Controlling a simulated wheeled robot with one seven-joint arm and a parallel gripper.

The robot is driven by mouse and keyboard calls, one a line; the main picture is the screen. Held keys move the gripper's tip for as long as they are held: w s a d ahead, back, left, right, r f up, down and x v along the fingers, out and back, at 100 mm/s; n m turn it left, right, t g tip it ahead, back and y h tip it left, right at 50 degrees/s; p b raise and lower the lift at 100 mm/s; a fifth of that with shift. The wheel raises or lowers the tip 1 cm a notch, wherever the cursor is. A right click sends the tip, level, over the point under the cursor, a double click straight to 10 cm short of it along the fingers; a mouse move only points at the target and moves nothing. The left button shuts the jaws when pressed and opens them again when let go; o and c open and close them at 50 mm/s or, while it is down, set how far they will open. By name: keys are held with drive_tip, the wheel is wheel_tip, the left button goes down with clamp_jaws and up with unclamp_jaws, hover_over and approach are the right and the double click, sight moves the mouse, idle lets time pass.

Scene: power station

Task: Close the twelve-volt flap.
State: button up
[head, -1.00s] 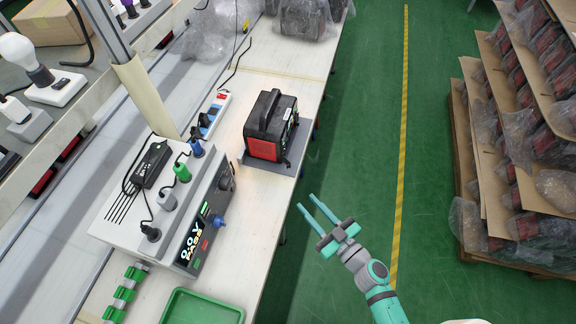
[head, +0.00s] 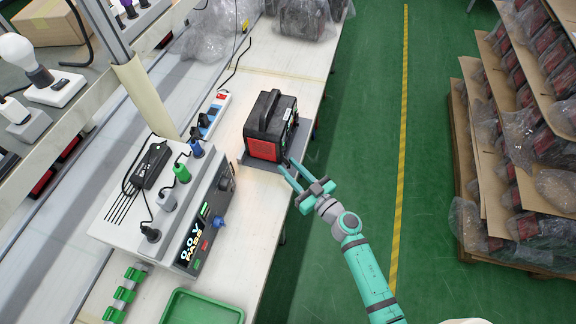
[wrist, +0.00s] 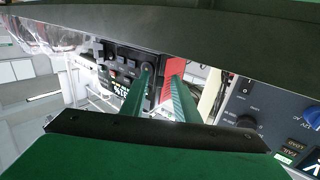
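The black and red power station (head: 264,140) stands on a grey mat (head: 290,167) on the bench, its panel side facing right. In the wrist view its dark front panel (wrist: 112,72) shows sockets and buttons, with a red side next to it. I cannot make out the twelve-volt flap or whether it stands open. My gripper (head: 286,163) is by the near right corner of the power station, at the bench edge. In the wrist view my gripper (wrist: 162,73) has its two teal fingers apart with nothing held, and the fingers hide part of the panel.
A test box (head: 203,220) with a lit display and plugs stands on the bench nearer me. A green tray (head: 203,307) lies in front. A blue and white power strip (head: 212,114) is left of the power station. The green aisle floor (head: 350,130) to the right is free.

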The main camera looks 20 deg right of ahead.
sight(286, 161)
drive_tip(key=shift+w+a, duration=0.25)
drive_tip(key=shift+w, duration=0.4)
clamp_jaws()
drive_tip(key=shift+n+y, duration=0.3)
drive_tip(key=shift+y, duration=0.2)
drive_tip(key=n+g+y, duration=0.1)
drive_tip(key=y, duration=0.1)
drive_tip(key=d+n+g+y, duration=0.1)
drive_tip(key=n+g+y, duration=0.1)
drive_tip(key=shift+w, duration=0.2)
drive_tip(key=shift+w+d+n+g+y, duration=0.1)
drive_tip(key=shift+d+n+g+y, duration=0.1)
drive_tip(key=shift+n+g+y, duration=0.5)
drive_tip(key=shift+w+d+n+g+y, duration=0.15)
drive_tip(key=shift+d+n+g+y, duration=0.1)
drive_tip(key=shift+n+g+y, duration=0.5)
drive_tip(key=shift+w+d+n+g+y, duration=0.1)
drive_tip(key=shift+d+n+g+y, duration=0.1)
drive_tip(key=shift+n+g+y, duration=0.5)
drive_tip(key=shift+g, duration=0.25)
unclamp_jaws()
